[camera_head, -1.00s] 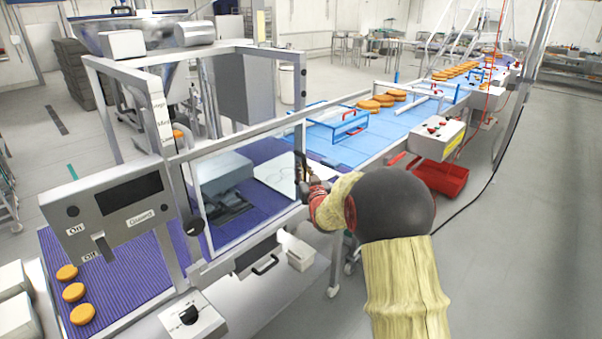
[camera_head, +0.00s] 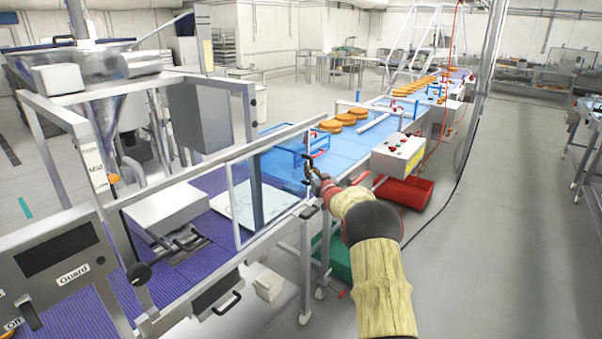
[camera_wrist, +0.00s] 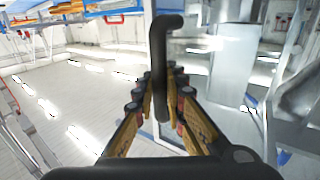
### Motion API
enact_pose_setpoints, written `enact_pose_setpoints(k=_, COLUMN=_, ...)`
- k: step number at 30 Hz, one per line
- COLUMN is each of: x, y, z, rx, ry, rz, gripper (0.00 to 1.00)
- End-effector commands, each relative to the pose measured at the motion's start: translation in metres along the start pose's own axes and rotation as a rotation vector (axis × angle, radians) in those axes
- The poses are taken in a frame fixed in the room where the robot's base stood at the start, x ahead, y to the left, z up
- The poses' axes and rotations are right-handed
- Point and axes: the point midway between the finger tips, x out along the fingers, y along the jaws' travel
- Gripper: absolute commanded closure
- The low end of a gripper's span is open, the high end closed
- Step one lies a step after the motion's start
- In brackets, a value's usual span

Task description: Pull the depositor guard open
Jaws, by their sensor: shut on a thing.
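The depositor guard (camera_head: 240,205) is a clear, metal-framed panel on the machine's front rail. It stands at the right of the depositor's frame, and the front to its left is uncovered. Its dark upright handle (camera_head: 307,168) is at its right edge. The handle also shows in the wrist view (camera_wrist: 158,60) as a dark bent bar between my fingers. My gripper (camera_head: 315,184) is shut on this handle; its yellowish fingers flank the bar in the wrist view (camera_wrist: 162,100). The exact contact is partly hidden. The depositor (camera_head: 165,208) is a pale housing over the purple belt.
A blue conveyor (camera_head: 335,145) with orange rounds runs away to the back right. A control box (camera_head: 397,157) and a red crate (camera_head: 405,192) stand right of my gripper. A green crate (camera_head: 338,258) is below.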

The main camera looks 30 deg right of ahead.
Motion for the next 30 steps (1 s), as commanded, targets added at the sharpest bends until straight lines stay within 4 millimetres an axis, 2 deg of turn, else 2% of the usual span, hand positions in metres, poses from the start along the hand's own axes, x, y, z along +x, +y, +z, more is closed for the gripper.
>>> enact_pose_setpoints(k=3, x=0.011, y=0.017, z=-0.001, rx=0.0, ry=-0.001, rz=0.001, gripper=1.0)
enact_pose_setpoints(k=9, x=0.021, y=0.032, z=0.0, rx=0.0, ry=-0.001, rz=0.0, gripper=1.0)
enact_pose_setpoints(k=25, x=0.025, y=0.037, z=0.002, rx=0.001, ry=-0.001, rz=-0.001, gripper=1.0)
enact_pose_setpoints(k=26, x=0.025, y=0.037, z=0.002, rx=0.001, ry=-0.001, rz=-0.001, gripper=0.87)
enact_pose_setpoints(k=30, x=0.025, y=0.037, z=0.002, rx=0.001, ry=-0.001, rz=-0.001, gripper=0.79)
